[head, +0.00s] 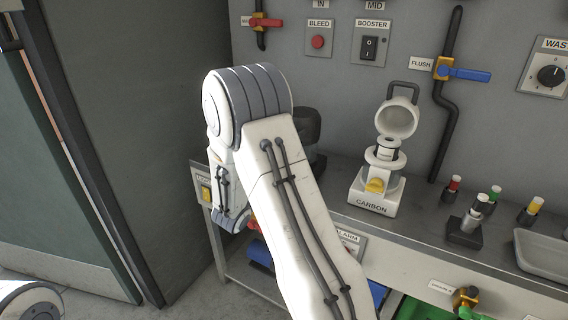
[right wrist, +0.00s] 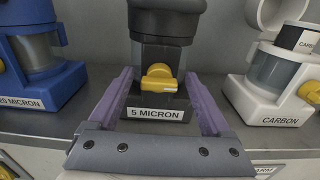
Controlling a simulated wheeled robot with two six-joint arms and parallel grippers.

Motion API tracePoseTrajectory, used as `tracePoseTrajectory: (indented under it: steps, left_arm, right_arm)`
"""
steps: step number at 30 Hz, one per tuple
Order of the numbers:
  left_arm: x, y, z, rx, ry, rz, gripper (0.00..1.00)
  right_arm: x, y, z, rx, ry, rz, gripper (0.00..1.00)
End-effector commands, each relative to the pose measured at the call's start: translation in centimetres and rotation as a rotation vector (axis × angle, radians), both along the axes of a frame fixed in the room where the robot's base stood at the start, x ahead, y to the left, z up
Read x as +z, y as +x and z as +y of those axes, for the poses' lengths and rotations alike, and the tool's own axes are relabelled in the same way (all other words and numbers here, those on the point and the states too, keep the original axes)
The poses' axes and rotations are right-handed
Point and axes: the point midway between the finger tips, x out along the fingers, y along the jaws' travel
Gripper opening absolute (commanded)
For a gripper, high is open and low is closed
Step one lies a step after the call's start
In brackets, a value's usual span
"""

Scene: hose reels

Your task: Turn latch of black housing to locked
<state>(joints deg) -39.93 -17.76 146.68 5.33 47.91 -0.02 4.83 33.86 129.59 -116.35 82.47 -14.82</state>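The black housing (right wrist: 162,52), labelled 5 MICRON, stands upright in the middle of the right wrist view. Its yellow latch (right wrist: 160,78) is on the front of the base, with its handle lying roughly crosswise. In the head view most of the black housing (head: 309,124) is hidden behind my right arm. My right gripper (right wrist: 158,88) is open, its two purple fingers on either side of the housing's base and latch. Nothing is held between them, and I cannot tell whether they touch the base. My left gripper is not in view.
A white CARBON housing (head: 372,195) with its lid raised stands to the right; a blue housing (right wrist: 38,55) stands to the left. Both share the grey counter (head: 412,232). Capped vials (head: 452,188) and a tray (head: 545,252) are further right.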

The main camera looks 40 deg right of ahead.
Motion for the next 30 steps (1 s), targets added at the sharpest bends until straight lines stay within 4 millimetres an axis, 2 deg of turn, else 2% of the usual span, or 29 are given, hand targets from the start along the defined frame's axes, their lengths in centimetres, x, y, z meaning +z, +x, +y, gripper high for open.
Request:
tracePoseTrajectory:
  steps: [1,6,17,30]
  left_arm:
    - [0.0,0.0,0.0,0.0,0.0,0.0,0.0]
    - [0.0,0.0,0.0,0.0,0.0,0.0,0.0]
    - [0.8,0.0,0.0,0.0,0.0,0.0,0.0]
    - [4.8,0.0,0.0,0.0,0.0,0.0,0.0]
  right_arm:
    - [0.0,0.0,0.0,0.0,0.0,0.0,0.64]
    - [0.0,0.0,0.1,0.0,0.0,0.0,0.0]
    - [0.2,0.0,0.0,-0.001,-0.021,0.052,0.0]
    - [0.5,0.1,0.0,-0.003,-0.151,0.366,0.0]
